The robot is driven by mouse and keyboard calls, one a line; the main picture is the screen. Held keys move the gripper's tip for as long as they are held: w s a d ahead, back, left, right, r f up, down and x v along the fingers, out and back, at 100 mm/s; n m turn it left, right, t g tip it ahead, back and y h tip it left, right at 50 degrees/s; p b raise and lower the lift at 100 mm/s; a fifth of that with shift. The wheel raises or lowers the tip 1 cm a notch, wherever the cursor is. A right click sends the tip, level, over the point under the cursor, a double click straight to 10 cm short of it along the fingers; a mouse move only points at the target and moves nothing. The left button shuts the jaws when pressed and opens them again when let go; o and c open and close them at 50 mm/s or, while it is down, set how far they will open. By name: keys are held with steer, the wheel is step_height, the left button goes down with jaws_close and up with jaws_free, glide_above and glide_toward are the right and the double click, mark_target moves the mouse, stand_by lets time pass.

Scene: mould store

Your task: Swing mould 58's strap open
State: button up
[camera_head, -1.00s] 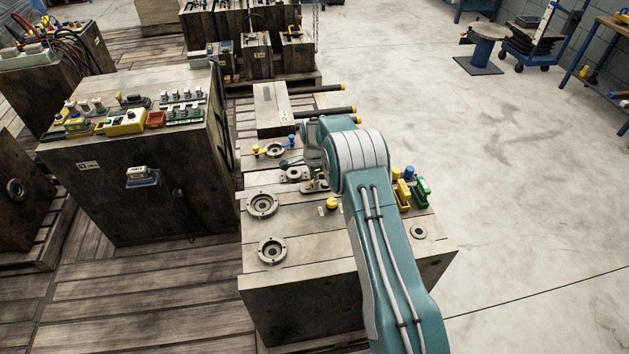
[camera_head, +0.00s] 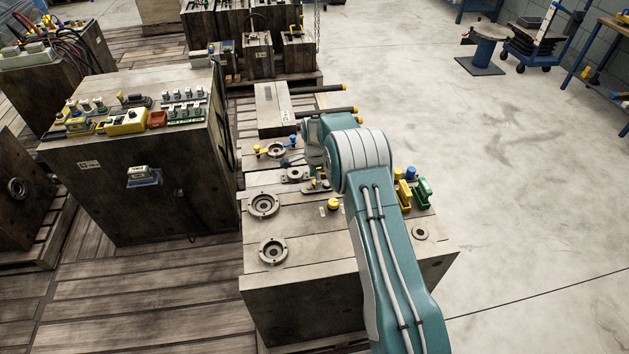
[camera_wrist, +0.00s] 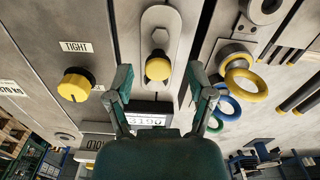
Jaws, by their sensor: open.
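My gripper (camera_wrist: 160,78) is open, with one finger on each side of the knob and clear space between. I cannot tell the finger depth beside the knob. In the head view the strap (camera_head: 318,187) shows partly beside my arm on the near mould (camera_head: 325,235); my fingertips are mostly hidden there. I cannot read the number 58.
Beside the strap are a yellow knob (camera_wrist: 75,85) near a "TIGHT" label (camera_wrist: 76,47), a counter reading 3190 (camera_wrist: 147,119) and coloured rings (camera_wrist: 245,84). Another mould (camera_head: 130,190) stands left.

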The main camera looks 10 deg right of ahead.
step_height(320, 180, up, 11)
stand_by(0.3)
steer(key=shift+a+r, duration=0.1)
step_height(320, 180, up, 12)
steer(key=n+t, duration=0.1)
steer(key=n, duration=0.3)
glide_above(314, 181)
steer(key=s, duration=0.6)
steer(key=s+d+r+n+t, duration=0.15)
steer(key=s+r+n, duration=0.25)
steer(key=s+r, duration=0.65)
steer(key=s+n+t, duration=0.3)
steer(key=s+n, duration=0.5)
steer(key=s, duration=1.8)
steer(key=shift+d+f, duration=0.2)
steer(key=shift+d, duration=0.1)
